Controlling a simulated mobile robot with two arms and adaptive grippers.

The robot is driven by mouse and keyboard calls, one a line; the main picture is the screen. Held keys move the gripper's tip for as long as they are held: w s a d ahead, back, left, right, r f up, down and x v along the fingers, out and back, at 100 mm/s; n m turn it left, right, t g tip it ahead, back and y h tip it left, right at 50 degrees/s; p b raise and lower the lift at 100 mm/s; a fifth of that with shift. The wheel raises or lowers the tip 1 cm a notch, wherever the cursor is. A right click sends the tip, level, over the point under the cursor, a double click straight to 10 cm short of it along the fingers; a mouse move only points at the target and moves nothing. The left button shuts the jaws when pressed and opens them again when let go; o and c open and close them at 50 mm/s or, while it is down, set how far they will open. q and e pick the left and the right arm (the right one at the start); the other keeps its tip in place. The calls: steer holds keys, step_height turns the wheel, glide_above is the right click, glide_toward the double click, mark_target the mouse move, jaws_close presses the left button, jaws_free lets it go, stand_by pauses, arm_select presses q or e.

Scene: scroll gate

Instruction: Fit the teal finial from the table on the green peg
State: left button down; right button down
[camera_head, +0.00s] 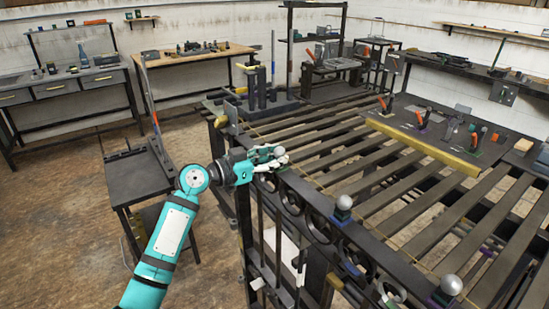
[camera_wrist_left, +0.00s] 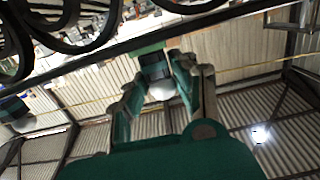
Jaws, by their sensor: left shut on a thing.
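My left gripper (camera_head: 270,158) is at the gate's top rail, shut on a finial (camera_head: 279,151) with a pale ball top. In the left wrist view, the left gripper (camera_wrist_left: 160,80) has a finger on each side of the finial (camera_wrist_left: 161,90). The finial has a dark collar whose teal colour I cannot make out. The green peg (camera_wrist_left: 150,48) is at the rail, in line with the collar. They look touching or very close; I cannot tell if the finial is fully seated. My right gripper is not in view.
The dark scroll gate (camera_head: 292,200) runs diagonally toward the front right. Its rail bears a finial with a blue base (camera_head: 343,204) and one with a purple base (camera_head: 451,286). A slatted table (camera_head: 400,180) lies behind it. A small dark bench (camera_head: 138,177) stands at left.

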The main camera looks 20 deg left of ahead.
arm_select(q)
steer(key=shift+f, duration=0.2)
steer(key=c, duration=1)
jaws_free()
steer(key=v, duration=1.2)
